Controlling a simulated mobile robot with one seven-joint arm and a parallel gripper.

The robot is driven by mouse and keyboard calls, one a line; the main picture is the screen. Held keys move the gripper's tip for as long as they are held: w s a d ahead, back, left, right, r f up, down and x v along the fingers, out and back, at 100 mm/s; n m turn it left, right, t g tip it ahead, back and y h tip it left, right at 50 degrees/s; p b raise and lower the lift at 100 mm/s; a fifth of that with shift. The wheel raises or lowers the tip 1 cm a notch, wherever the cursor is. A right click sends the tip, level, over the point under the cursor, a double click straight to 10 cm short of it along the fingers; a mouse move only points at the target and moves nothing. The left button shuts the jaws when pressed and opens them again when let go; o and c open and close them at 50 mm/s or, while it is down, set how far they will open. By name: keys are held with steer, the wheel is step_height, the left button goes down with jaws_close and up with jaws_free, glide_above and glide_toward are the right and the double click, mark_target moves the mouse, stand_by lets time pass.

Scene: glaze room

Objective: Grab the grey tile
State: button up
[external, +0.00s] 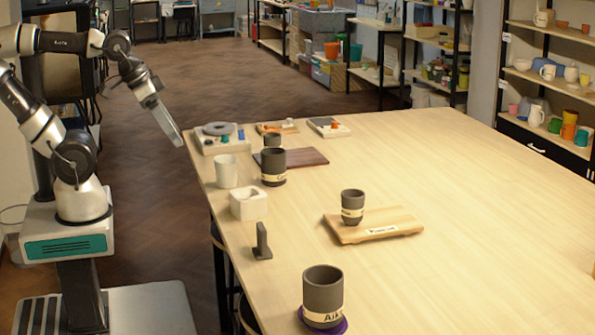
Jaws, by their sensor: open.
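The grey tile (262,241) appears to be the small dark grey upright piece with a short foot, near the table's left edge. It stands in front of a white square block-like pot (248,203) and apart from it. My gripper (172,128) is raised off the table's far left edge, pointing down and to the right. It is open, with nothing seen in it, and well away from the grey tile, up and to the left of it in the picture.
A dark cup on a purple coaster (345,322) stands at the front. Another cup (352,206) stands on a wooden board (402,222). A white mug (226,171), a dark cup (273,166) and a device (210,145) crowd the far left. The table's right side is clear.

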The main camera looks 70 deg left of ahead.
steer(key=g+p, duration=0.3)
steer(key=g, duration=0.3)
glide_above(262, 238)
steer(key=a, duration=0.3)
step_height(262, 238, down, 5)
steer(key=f, duration=1)
steer(key=shift+w+d+f, duration=0.1)
steer(key=shift+w+f, duration=0.1)
steer(key=shift+f, duration=0.05)
steer(key=shift+d+f, duration=0.15)
steer(key=shift+f, duration=2.9)
steer(key=c, duration=1.2)
